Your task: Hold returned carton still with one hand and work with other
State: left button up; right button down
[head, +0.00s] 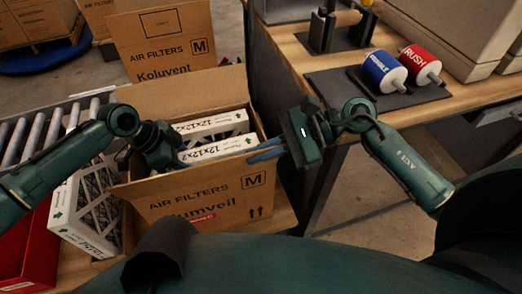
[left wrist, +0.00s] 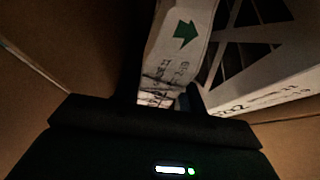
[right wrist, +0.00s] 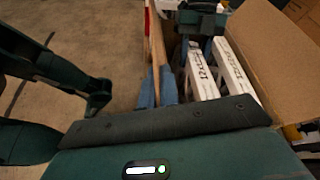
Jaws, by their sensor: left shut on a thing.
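The open brown carton (head: 215,200), marked AIR FILTERS M, stands in the middle of the head view. Two white-edged filters stand inside it, a rear one (head: 212,124) and a front one (head: 222,147). My left gripper (head: 180,157) reaches down into the carton's left part. In the left wrist view it is shut on the white edge of a filter (left wrist: 180,42) with a green arrow; its fingertips are mostly dark. My right gripper (head: 262,153) is at the carton's right wall. In the right wrist view its blue fingers (right wrist: 157,90) lie close on both sides of that wall.
Another carton (head: 165,45), marked Koluvent, stands behind. A roller conveyor (head: 50,125), a loose filter (head: 88,215) and a red bin (head: 30,245) are at left. A wooden bench (head: 290,65) at right holds a blue roller (head: 384,72) and a red roller (head: 420,65).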

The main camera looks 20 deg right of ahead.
pick_arm(q)
jog(key=shift+r, duration=0.1)
jog(key=shift+r, duration=2.05)
jog(key=shift+r, duration=2)
jog(key=shift+r, duration=1.9)
jog(key=shift+r, duration=2)
